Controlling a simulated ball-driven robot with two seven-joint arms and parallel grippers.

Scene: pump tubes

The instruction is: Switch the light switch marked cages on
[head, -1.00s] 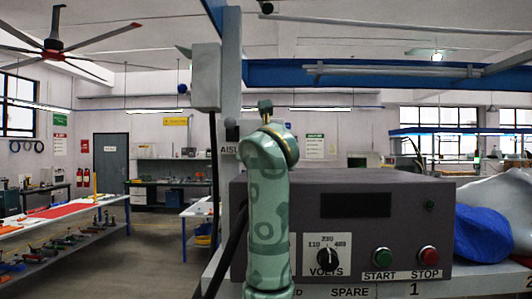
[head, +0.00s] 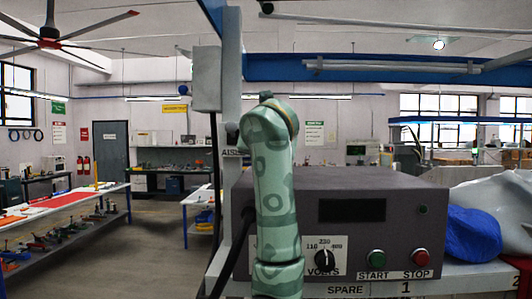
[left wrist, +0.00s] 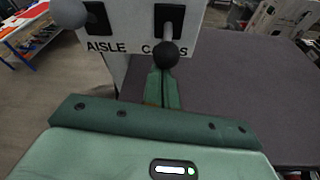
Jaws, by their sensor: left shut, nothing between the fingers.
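In the left wrist view, a white panel carries two black switch plates with ball-ended levers. The cages switch (left wrist: 166,54) is at the right; its shaft angles down and its dark ball covers the middle of its label. The aisle switch (left wrist: 70,12) is at the left, its ball cut by the top edge. My left gripper (left wrist: 163,84) is shut and empty, its green fingers just below the cages ball in the picture; I cannot tell whether they touch. In the head view my green arm hides the cages switch and the gripper.
A grey control box (head: 410,208) with a volts dial (head: 325,258), a green start button (head: 376,258) and a red stop button (head: 420,257) stands right of the arm. A blue cloth (head: 472,234) lies beside it. A grey post (head: 232,80) rises behind the arm.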

